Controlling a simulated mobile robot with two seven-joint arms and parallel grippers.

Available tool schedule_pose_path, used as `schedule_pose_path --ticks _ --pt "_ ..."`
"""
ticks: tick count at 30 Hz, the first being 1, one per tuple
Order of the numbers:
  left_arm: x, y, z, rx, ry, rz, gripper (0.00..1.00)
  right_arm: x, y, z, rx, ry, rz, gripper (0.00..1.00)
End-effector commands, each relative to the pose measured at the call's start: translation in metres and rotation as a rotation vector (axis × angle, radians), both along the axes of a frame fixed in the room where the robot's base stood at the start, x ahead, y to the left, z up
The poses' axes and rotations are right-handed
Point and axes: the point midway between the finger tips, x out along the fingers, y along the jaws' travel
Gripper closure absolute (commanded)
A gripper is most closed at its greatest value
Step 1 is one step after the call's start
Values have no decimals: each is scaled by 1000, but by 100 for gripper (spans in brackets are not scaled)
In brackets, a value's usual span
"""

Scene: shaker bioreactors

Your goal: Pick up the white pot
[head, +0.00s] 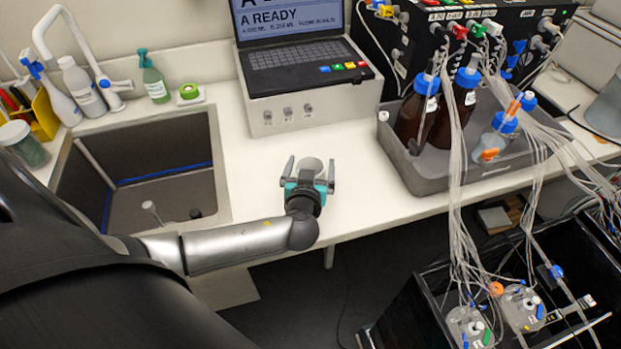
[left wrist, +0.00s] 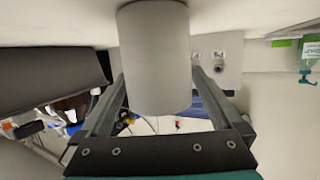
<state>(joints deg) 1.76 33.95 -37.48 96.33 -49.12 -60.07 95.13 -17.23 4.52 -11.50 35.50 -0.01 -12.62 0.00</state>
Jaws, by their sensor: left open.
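The white pot (head: 311,164) stands on the white counter, below the laptop stand in the head view. It is a small, pale, round vessel, partly hidden by my left gripper (head: 310,174). The gripper is open, with one finger on each side of the pot. In the left wrist view the pot (left wrist: 154,62) is a plain pale cylinder between the two spread fingers (left wrist: 158,92). I cannot tell whether either finger touches it. My right gripper is not in view.
A sink (head: 222,165) lies to the left. A laptop (head: 300,52) sits on a white box (head: 315,105) behind the pot. A grey tray (head: 430,180) with brown bottles stands to the right, with many tubes. The counter around the pot is mostly clear.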

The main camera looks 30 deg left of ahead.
Motion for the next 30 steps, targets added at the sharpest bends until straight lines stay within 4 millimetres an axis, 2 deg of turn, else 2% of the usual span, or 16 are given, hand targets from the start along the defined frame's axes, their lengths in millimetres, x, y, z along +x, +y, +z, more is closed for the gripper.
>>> schedule_pose_path --ticks 5,13,30 --pt "12 6 -4 0 -1 0 0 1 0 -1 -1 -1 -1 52" --pt "13 7 -5 0 1 0 0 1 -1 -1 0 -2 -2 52" --pt "13 7 -5 0 1 0 63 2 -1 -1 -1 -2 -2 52"
